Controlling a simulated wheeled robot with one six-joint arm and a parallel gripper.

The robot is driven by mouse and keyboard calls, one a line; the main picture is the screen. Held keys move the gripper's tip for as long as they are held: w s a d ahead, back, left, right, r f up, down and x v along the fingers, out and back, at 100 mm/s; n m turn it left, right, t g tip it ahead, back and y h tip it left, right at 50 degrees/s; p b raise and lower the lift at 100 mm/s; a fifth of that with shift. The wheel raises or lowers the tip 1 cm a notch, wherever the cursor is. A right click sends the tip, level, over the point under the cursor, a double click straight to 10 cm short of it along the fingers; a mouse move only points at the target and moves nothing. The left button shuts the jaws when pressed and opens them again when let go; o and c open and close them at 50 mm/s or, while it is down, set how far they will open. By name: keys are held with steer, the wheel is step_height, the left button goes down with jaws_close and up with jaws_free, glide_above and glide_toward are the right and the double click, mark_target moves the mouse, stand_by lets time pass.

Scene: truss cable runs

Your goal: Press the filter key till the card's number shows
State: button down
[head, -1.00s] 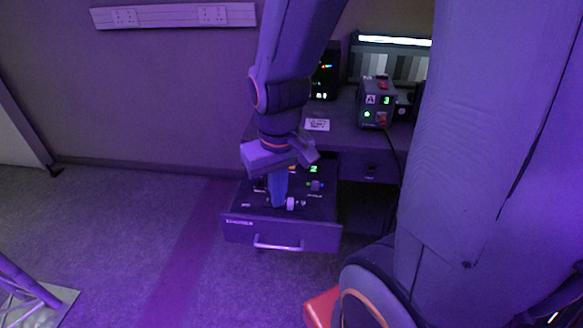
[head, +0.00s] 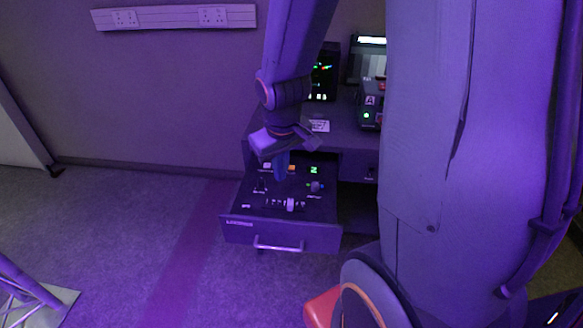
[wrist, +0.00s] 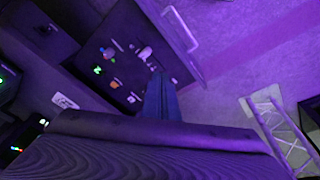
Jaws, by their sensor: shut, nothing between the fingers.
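My gripper (head: 281,176) is shut and empty, pointing down over the panel in the pulled-out drawer (head: 285,232); in the wrist view its fingers (wrist: 159,80) also show closed. On the panel are a white key (head: 267,166), an orange key (head: 291,167) and a small green display (head: 314,170) that seems to read 2. In the head view the fingertips overlap the panel between and just in front of the two keys; I cannot tell whether they touch anything. Key labels are too small to read. A white card (head: 319,125) lies on the desktop, its number illegible.
The panel also has a blue-grey knob (head: 316,187), a small lever switch (head: 260,185) and a white roller (head: 291,204). A drawer handle (head: 278,247) sticks out in front. A lit box (head: 370,112) stands on the desk.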

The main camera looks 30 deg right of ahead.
steer(key=w+d+f+n+t, duration=0.2)
steer(key=w+d, duration=0.3)
steer(key=w, duration=0.3)
steer(key=w+d+f+n+t, duration=0.1)
steer(key=w+d+f+n, duration=0.1)
steer(key=w+d, duration=0.4)
steer(key=n+t+y+p, duration=0.2)
steer(key=n+t, duration=0.1)
steer(key=n, duration=0.2)
glide_above(293, 169)
steer(key=shift+d+f, duration=0.15)
steer(key=shift+f, duration=2.75)
steer(key=shift+f, duration=0.1)
step_height(293, 169, down, 9)
steer(key=b, duration=0.7)
steer(key=shift+r, duration=0.2)
steer(key=shift+f, duration=0.1)
steer(key=shift+f+b, duration=0.3)
steer(key=shift+b, duration=0.1)
